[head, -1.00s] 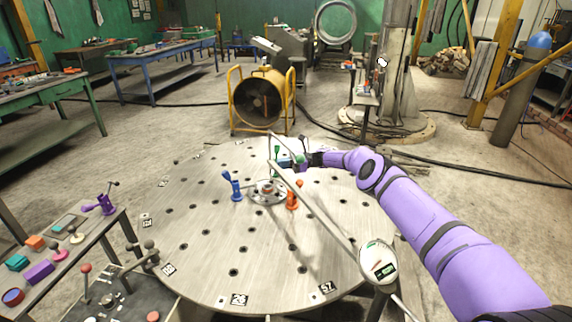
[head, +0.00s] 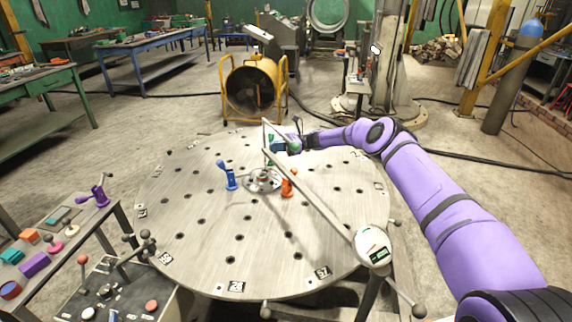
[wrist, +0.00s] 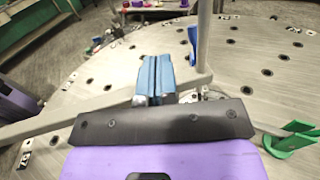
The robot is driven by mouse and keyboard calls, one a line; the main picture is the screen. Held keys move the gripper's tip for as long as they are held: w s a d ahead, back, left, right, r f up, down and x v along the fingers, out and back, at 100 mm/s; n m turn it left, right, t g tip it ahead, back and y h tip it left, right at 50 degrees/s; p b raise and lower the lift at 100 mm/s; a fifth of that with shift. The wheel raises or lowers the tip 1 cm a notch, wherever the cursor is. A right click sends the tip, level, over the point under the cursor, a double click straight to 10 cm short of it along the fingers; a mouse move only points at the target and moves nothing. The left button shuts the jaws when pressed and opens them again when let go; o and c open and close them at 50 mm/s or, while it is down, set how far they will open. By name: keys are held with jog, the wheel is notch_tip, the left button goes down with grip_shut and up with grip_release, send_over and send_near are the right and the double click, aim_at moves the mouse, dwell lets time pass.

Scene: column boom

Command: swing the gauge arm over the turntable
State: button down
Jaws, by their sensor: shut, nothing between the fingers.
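The gauge arm (head: 318,198) is a long grey bar. It runs from a post with a white, green-labelled round head (head: 372,247) at the turntable's front right edge, over the plate to beyond its hub. A thin upright rod (wrist: 204,35) stands at the bar's far end. The turntable (head: 200,245) is a round grey plate with many holes. My gripper (wrist: 155,76) is shut and empty, its bluish fingers together close beside the bar in the wrist view. Whether they touch it I cannot tell. In the head view the fingertips are hard to make out.
A blue clamp (head: 228,177) and an orange clamp (head: 287,187) stand near the hub (head: 263,180). A green clamp (wrist: 293,138) shows right in the wrist view. A side bench (head: 62,222) with small parts is left. A yellow-framed fan (head: 253,88) stands behind the turntable.

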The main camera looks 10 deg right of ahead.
aim_at(288, 173)
jog(key=s, duration=0.4)
jog(key=s+d, duration=0.1)
jog(key=s, duration=0.4)
jog(key=s+d+r, duration=0.1)
jog(key=s, duration=0.4)
